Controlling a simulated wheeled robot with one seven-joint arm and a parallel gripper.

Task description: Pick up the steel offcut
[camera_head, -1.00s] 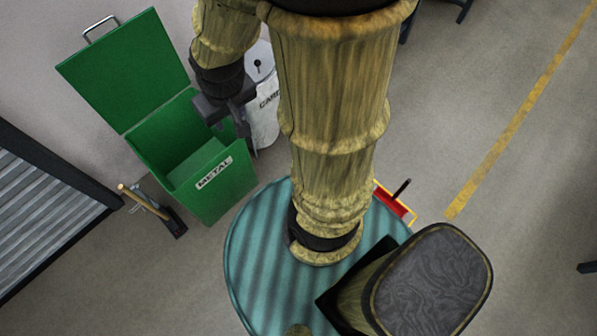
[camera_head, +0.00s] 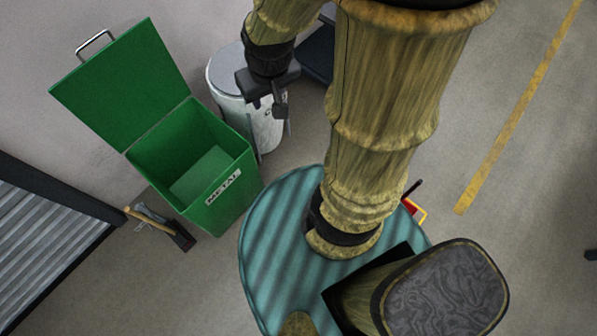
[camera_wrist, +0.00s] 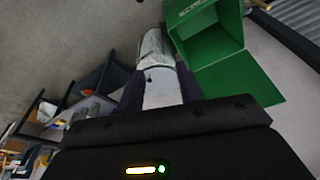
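I cannot make out a steel offcut in either view. My gripper (camera_head: 271,132) hangs in front of the grey-white bin in the head view. In the wrist view its two dark fingers (camera_wrist: 161,74) stand apart, and I see nothing held between them. The bin shows beyond the gap. A green open-lidded box marked METAL (camera_head: 222,192) stands to the left of my gripper in the head view. It also shows in the wrist view (camera_wrist: 212,45), at the upper right.
The round grey-white bin (camera_head: 226,78) stands beside the green box. A wooden-handled tool (camera_head: 152,224) is on the floor by the shutter (camera_head: 50,240). Shelves with goods (camera_wrist: 85,100) are at the left in the wrist view. Open floor with a yellow line (camera_head: 515,110) lies right.

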